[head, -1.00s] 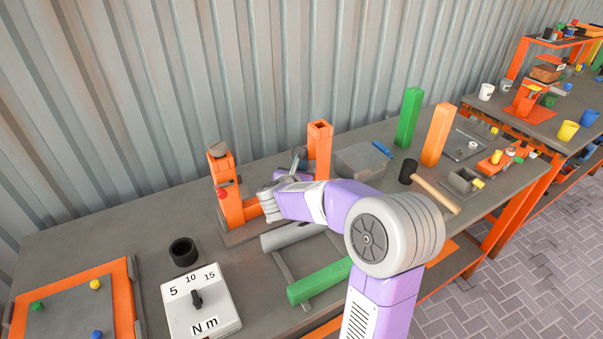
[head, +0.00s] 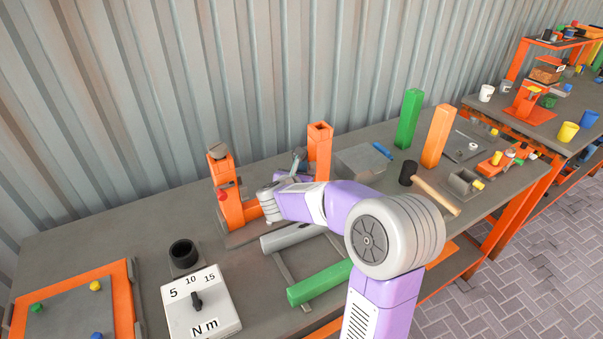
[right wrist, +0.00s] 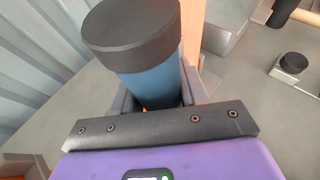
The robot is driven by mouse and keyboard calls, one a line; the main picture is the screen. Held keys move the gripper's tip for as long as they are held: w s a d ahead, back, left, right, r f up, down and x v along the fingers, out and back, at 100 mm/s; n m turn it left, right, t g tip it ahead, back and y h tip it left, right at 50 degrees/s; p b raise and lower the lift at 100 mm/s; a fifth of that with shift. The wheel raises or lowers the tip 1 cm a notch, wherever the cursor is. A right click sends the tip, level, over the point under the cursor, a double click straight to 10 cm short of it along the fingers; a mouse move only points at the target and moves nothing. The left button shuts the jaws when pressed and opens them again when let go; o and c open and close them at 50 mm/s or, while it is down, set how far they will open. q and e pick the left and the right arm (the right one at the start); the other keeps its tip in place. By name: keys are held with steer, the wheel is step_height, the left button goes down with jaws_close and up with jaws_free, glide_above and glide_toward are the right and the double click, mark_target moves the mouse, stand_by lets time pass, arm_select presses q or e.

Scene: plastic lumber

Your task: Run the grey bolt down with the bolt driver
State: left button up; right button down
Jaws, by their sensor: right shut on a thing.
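My right gripper (right wrist: 150,92) is shut on a blue cylinder with a wide dark cap, which looks like the bolt driver (right wrist: 147,75). It fills the upper middle of the right wrist view, and its lower end is hidden. In the head view my right gripper (head: 298,168) is mostly hidden behind my own arm, close to an orange post (head: 320,145). I cannot make out the grey bolt in either view. My left gripper is not in view.
An orange stand with a red knob (head: 222,180) is left of my arm. A torque dial box (head: 205,312) and black ring holder (head: 184,254) are at front left. A green bar (head: 318,284), grey tube (head: 290,236) and hammer (head: 436,194) lie nearby.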

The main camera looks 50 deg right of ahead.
steer(key=shift+r+p, duration=1.25)
steer(key=shift+r, duration=1.1)
